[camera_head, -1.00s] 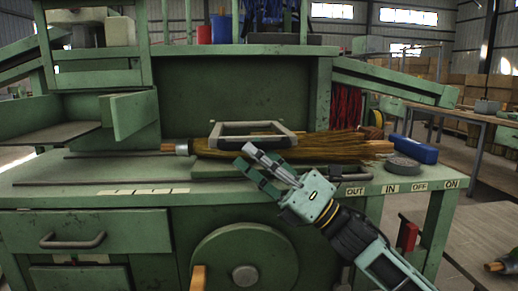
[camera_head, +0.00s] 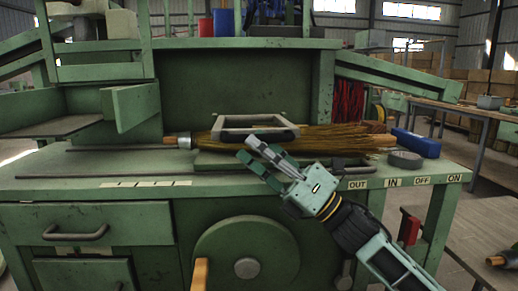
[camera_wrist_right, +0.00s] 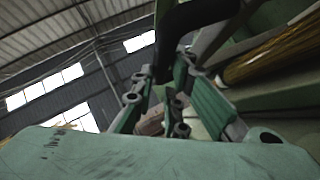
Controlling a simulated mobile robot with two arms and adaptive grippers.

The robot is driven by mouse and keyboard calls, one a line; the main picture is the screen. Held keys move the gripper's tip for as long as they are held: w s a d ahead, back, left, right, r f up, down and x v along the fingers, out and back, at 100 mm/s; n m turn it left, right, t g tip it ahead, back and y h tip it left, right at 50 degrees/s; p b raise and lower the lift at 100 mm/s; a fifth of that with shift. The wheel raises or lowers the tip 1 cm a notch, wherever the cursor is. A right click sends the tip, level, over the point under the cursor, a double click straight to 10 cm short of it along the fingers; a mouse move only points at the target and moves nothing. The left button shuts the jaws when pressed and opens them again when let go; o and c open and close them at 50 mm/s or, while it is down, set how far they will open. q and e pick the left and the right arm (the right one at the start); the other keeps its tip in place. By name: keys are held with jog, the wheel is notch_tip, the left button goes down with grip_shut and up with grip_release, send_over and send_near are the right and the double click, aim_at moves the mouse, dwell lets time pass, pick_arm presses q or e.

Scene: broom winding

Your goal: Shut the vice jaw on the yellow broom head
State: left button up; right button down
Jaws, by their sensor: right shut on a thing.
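The yellow broom head (camera_head: 325,137) lies lengthwise on the green bench, its straw fanning right and its short handle end pointing left. It also shows at the right edge of the wrist view (camera_wrist_right: 275,52). The vice jaw, a grey rectangular frame (camera_head: 225,121), stands over the left part of the straw. I cannot tell how tightly it sits on the straw. My right gripper (camera_head: 254,150) is at the frame's front bar, shut on a dark curved bar (camera_wrist_right: 193,18) that appears to be the jaw's handle. My left gripper is out of view.
A blue block (camera_head: 416,143) and a dark round disc (camera_head: 405,159) lie on the bench at right. A green panel (camera_head: 131,105) sticks out at left. A thin rod (camera_head: 100,148) lies along the bench.

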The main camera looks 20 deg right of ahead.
jog(key=c, duration=2.1)
grip_release()
jog(key=shift+w+d+f+m+t+h, duration=0.15)
jog(key=shift+w+d+m+t+h, duration=0.15)
jog(key=shift+w+d, duration=0.15)
jog(key=shift+o, duration=0.5)
jog(key=shift+w+f, duration=0.2)
jog(key=shift+w, duration=0.05)
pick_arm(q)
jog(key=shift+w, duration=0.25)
pick_arm(e)
jog(key=shift+s+a, duration=0.1)
jog(key=shift+a, duration=0.05)
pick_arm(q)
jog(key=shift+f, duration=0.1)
pick_arm(e)
jog(key=v, duration=1.2)
